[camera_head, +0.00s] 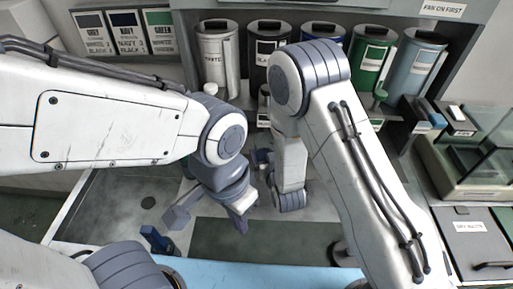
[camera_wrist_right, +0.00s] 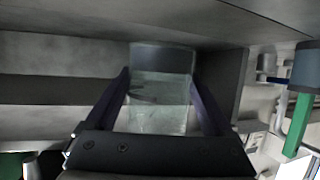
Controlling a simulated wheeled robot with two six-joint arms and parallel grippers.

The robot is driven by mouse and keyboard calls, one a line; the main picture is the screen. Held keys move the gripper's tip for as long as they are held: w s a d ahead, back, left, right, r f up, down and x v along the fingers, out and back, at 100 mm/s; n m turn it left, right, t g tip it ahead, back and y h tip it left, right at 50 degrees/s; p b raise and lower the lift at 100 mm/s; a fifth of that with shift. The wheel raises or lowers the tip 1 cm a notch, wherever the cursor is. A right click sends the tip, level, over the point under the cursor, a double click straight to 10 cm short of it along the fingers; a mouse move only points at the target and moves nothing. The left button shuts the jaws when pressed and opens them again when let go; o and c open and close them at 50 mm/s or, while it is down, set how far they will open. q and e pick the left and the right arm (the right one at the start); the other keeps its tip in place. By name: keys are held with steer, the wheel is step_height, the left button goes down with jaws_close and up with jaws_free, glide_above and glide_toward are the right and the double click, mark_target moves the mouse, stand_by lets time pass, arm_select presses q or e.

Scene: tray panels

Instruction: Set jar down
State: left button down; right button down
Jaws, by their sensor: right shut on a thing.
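The jar (camera_wrist_right: 160,108) is clear glass with a dark grey band at its far end. It sits between the two dark fingers of my right gripper (camera_wrist_right: 160,82) in the right wrist view, and the gripper is shut on it. In the head view my right arm hides most of the right gripper, and I cannot make out the jar there. Whether the jar touches a surface cannot be told. My left gripper (camera_head: 211,219) is open and empty, with its fingers spread above the worktop.
Several labelled canisters, including a white one (camera_head: 218,62) and a green one (camera_head: 372,60), stand along the back. A glass-sided box (camera_head: 478,150) and a grey labelled lid (camera_head: 474,232) are at the right. A dark green panel (camera_head: 262,240) lies bare in front.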

mark_target(265, 158)
steer(key=shift+w, duration=0.35)
steer(key=shift+w+f, duration=0.1)
steer(key=shift+f, duration=0.05)
steer(key=shift+a+f+b, duration=0.15)
steer(key=shift+f+b, duration=1)
steer(key=shift+f, duration=0.35)
steer(key=shift+f, duration=0.2)
jaws_free()
